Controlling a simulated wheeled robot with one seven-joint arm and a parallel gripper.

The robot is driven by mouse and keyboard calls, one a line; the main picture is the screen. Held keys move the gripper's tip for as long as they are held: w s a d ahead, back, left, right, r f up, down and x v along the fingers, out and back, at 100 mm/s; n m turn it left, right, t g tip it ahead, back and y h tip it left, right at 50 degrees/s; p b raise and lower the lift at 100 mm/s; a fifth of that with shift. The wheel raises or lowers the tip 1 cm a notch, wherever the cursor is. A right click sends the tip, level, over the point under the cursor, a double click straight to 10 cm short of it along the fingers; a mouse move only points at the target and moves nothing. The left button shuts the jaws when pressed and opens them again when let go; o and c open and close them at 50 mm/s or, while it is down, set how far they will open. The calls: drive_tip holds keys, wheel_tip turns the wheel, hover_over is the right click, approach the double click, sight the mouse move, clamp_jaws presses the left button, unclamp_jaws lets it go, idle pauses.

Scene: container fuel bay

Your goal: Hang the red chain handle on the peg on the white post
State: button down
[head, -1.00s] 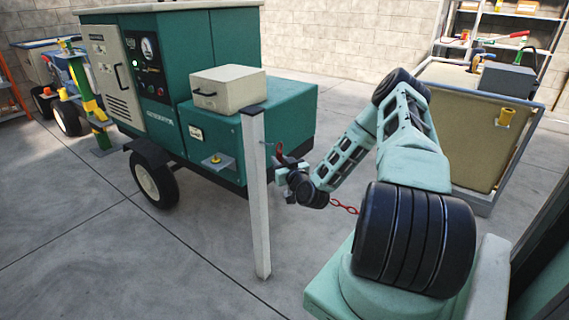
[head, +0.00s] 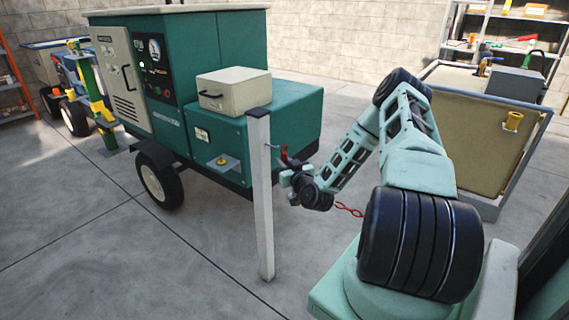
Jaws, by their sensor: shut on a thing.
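The white post (head: 264,205) stands upright on the floor in front of the green generator, with a dark cap on top. A small peg (head: 272,147) sticks out from its right side near the top. My gripper (head: 287,168) is just right of the post, a little below the peg's height. It is shut on the red chain handle (head: 284,154), of which a small dark red part shows above the jaws, close to the peg's end. I cannot tell whether handle and peg touch. A stretch of red chain (head: 348,209) shows beyond my wrist; the rest is hidden behind my arm.
The green generator (head: 225,50) on wheels stands behind the post, with a beige box (head: 233,90) on its lower deck. A tan bin (head: 470,130) stands at the right, shelves behind it. The floor left of the post is clear.

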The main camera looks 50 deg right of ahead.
sight(269, 153)
drive_tip(key=shift+w, duration=0.4)
drive_tip(key=shift+w, duration=0.35)
drive_tip(key=shift+w+a, duration=0.1)
drive_tip(key=shift+w, duration=0.35)
idle(0.5)
drive_tip(key=shift+w, duration=0.35)
drive_tip(key=shift+w+b, duration=0.35)
drive_tip(key=shift+w+a, duration=0.1)
drive_tip(key=shift+w, duration=0.25)
drive_tip(key=shift+w, duration=0.15)
drive_tip(key=shift+f+b, duration=0.5)
drive_tip(key=shift+a+f, duration=0.1)
drive_tip(key=shift+f, duration=0.2)
